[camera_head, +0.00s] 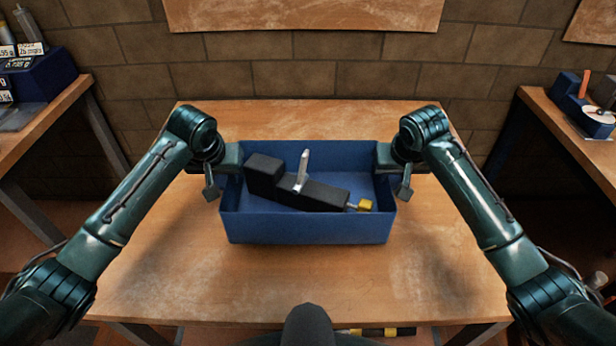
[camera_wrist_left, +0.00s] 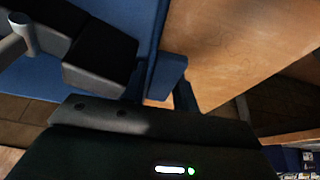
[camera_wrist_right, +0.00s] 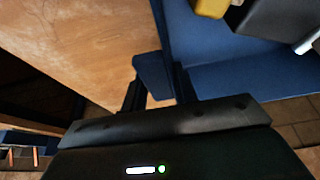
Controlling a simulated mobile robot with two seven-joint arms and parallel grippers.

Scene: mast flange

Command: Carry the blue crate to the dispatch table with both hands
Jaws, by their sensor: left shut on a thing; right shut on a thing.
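The blue crate (camera_head: 308,229) is in the middle of the head view, over the wooden table (camera_head: 180,270). I cannot tell whether it touches the tabletop. A black stepped block with a grey lever and a yellow-tipped end (camera_head: 320,193) lies inside it. My left gripper (camera_head: 228,172) is shut on the crate's left end, and my right gripper (camera_head: 388,172) is shut on its right end. The crate wall also shows in the left wrist view (camera_wrist_left: 165,75) and the right wrist view (camera_wrist_right: 153,75). Which table is the dispatch table cannot be told.
A side table at the left (camera_head: 40,125) holds a dark blue bin with labels (camera_head: 40,75). Another table at the right (camera_head: 560,125) holds a blue box (camera_head: 572,100) and a disc-like item (camera_head: 600,115). Dark floor gaps separate the tables. A brick wall stands behind.

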